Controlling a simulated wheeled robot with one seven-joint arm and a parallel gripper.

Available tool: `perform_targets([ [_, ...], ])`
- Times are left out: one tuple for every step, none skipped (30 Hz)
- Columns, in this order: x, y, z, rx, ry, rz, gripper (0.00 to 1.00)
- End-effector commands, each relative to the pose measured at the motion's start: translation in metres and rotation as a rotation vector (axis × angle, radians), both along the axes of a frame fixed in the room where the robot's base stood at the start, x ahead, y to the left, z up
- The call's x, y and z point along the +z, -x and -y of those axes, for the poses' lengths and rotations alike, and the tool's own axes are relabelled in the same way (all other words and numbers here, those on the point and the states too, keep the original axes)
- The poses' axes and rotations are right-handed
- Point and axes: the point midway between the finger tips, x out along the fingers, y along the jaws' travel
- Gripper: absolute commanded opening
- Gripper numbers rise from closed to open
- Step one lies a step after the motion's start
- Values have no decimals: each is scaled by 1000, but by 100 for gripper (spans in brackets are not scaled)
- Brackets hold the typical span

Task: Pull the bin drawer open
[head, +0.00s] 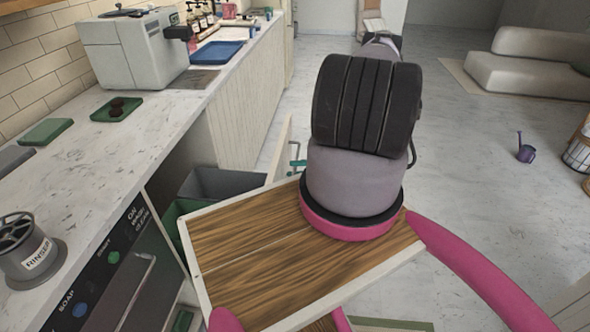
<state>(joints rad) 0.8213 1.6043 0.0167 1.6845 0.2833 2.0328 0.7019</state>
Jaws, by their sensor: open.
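The bin drawer (283,147) stands out from the counter, with its pale front panel seen nearly edge-on at the centre. A grey bin (225,183) and a green bin (172,222) show in the opening behind it. A small teal part (297,164) shows at the outer side of the panel; I cannot tell what it is. My arm's large black and grey links fill the middle right of the view. My gripper cannot be made out, and its contact with the drawer is hidden.
The marble counter (100,190) runs along the left, with a rinser (30,255), green trays and a grey coffee machine (135,48). An under-counter appliance (120,265) is at the lower left. Floor is open to the right, with a purple watering can (525,153) and pale sofa (530,65).

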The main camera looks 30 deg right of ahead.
Motion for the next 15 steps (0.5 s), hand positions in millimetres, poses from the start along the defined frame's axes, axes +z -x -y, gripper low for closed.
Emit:
perform_targets([
  [-2, 2, 8, -3, 2, 1, 45],
  [-3, 2, 13, -4, 3, 1, 45],
  [-4, 4, 20, -3, 3, 0, 45],
  [-5, 6, 26, -5, 3, 2, 45],
  [-7, 7, 32, -5, 3, 2, 45],
  [-8, 9, 40, -6, 3, 1, 45],
  [-9, 11, 46, -5, 3, 2, 45],
  [-10, 12, 52, -5, 2, 1, 45],
  [-12, 14, 59, -4, 2, 2, 45],
  [-13, 15, 65, -4, 2, 1, 45],
  [-14, 16, 70, -3, 2, 1, 45],
  [-15, 18, 76, -3, 2, 0, 45],
  [-16, 19, 80, -3, 2, 1, 45],
  [-16, 19, 84, -3, 2, 1, 45],
  [-17, 20, 88, -3, 2, 0, 45],
])
